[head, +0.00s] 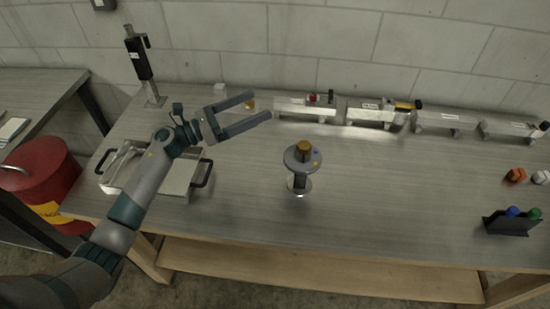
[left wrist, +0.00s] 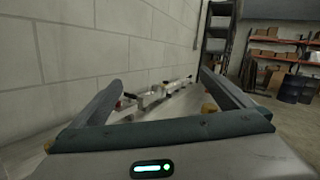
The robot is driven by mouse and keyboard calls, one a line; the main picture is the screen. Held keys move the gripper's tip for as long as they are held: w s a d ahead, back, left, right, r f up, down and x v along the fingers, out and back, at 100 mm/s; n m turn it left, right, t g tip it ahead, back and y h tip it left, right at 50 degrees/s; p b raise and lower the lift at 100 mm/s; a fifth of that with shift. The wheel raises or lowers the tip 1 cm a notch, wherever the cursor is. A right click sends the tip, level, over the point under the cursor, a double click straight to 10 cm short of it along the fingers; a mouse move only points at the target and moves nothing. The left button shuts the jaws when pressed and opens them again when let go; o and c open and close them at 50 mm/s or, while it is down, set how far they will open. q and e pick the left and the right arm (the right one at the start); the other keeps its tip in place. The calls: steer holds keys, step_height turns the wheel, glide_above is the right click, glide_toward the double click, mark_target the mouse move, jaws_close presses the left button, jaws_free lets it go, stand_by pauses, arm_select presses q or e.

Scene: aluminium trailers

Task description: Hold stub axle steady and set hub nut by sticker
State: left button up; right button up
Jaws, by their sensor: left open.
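The stub axle (head: 299,182) stands upright near the middle of the bench in the head view. A round grey hub flange (head: 293,163) sits on it, with a brass-coloured nut (head: 303,147) on top and small blue and yellow spots on its face. I cannot read any sticker there. My left gripper (head: 261,106) is open and empty, above the bench to the upper left of the axle and apart from it. In the left wrist view its two fingers (left wrist: 158,91) are spread wide with nothing between them. My right gripper is in neither view.
A tray with black handles (head: 180,178) lies left on the bench. Several metal fixtures (head: 376,115) line the back by the block wall. A dark holder with blue and green caps (head: 507,224) and orange pieces (head: 515,175) stand right. A red can (head: 45,175) is at far left. Bench around the axle is clear.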

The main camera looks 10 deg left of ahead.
mark_target(316, 154)
arm_select(q)
steer(key=s+d+f+m+g, duration=0.3)
steer(key=s+d+f, duration=0.5)
steer(key=f, duration=0.3)
steer(key=shift+s+f+m, duration=0.25)
steer(key=shift+s+m, duration=0.3)
steer(key=shift+m, duration=0.15)
steer(key=shift+x, duration=5.95)
steer(key=shift+w+f, duration=0.1)
steer(key=shift+f, duration=0.05)
steer(key=shift+c, duration=0.3)
steer(key=c, duration=1.9)
